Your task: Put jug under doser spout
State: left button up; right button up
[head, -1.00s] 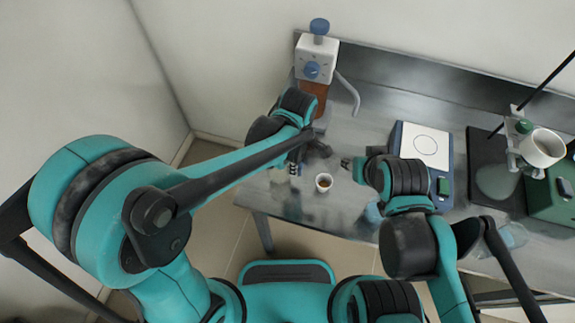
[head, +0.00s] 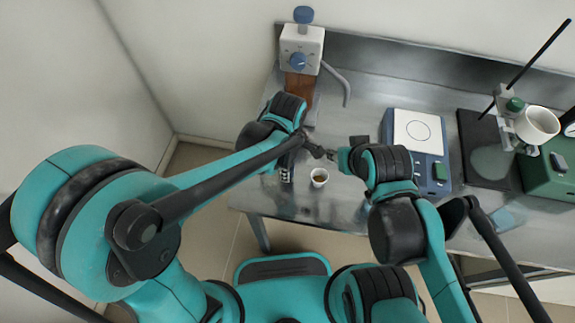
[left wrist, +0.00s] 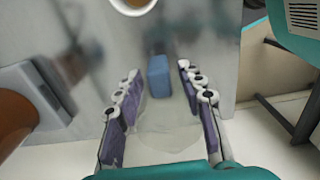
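The doser (head: 301,50) stands at the back left of the bench, with a white head, blue knobs, a brown body and a thin grey spout (head: 338,78) curving down to the right. In the left wrist view a clear, see-through vessel, seemingly the jug (left wrist: 165,135), has a blue handle-like block (left wrist: 159,76). My left gripper (left wrist: 158,72) is open, its purple-padded fingers on either side of the block with gaps visible. In the head view it (head: 288,172) is low at the bench's front; the jug is hard to make out there. My right gripper (head: 338,156) is near bench centre, its fingers unclear.
A small cup of brown liquid (head: 319,177) stands close by, also at the top of the left wrist view (left wrist: 133,4). A blue balance (head: 416,150), a stand with a white bowl (head: 537,125) and a green device (head: 552,170) are at right.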

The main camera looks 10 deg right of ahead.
pick_arm(q)
jog(key=shift+r, duration=0.35)
notch_tip(320, 180, up, 12)
jog(key=p, duration=0.4)
jog(key=shift+f, duration=0.15)
jog(key=s+a+r+m+t, duration=0.1)
jog(key=s+a+m+t, duration=0.1)
jog(key=a+m, duration=0.5)
jog(key=s+a+r+m+t, duration=0.1)
jog(key=a+m+t, duration=0.4)
jog(key=a, duration=1)
jog(key=shift+s+a+r+m, duration=0.15)
jog(key=shift+s+r+m, duration=0.3)
jog(key=shift+m, duration=0.75)
jog(key=shift+w, duration=0.15)
notch_tip(320, 180, down, 4)
jog(key=b, duration=0.3)
jog(key=shift+r+b, duration=0.2)
jog(key=shift+b, duration=0.1)
